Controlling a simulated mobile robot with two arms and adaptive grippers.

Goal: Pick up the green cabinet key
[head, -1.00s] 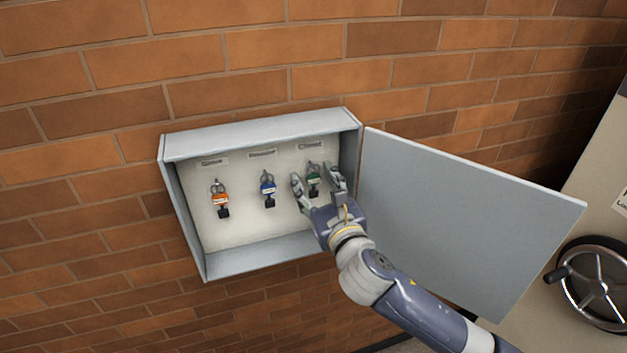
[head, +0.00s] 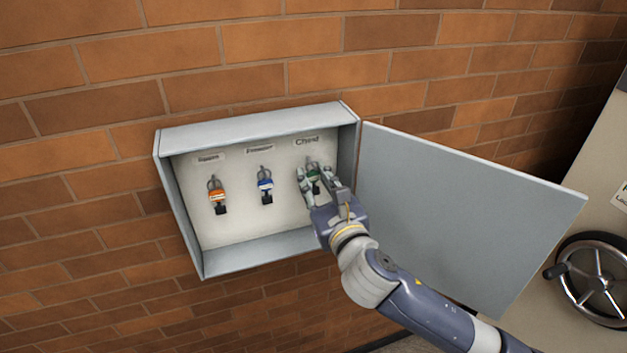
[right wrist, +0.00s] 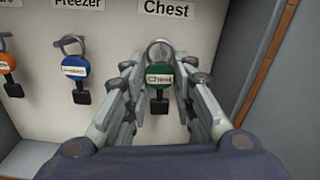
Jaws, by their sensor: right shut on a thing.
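The green key (head: 313,174) hangs on its ring at the right end of the row in the open wall cabinet (head: 262,243), under the label "Chest". In the right wrist view the green key (right wrist: 159,76) has a tag reading "Chest" and a black lower part. My right gripper (head: 318,172) has a finger on each side of the green key and is shut on it. The same gripper (right wrist: 159,85) shows from behind in the right wrist view. The fingers partly hide the key in the head view. My left gripper is not in view.
A blue key (head: 265,184) under "Freezer" and an orange key (head: 218,194) hang to the left. The cabinet door (head: 455,220) stands open to the right, close to my right arm. A safe with a handwheel (head: 596,279) is at the far right.

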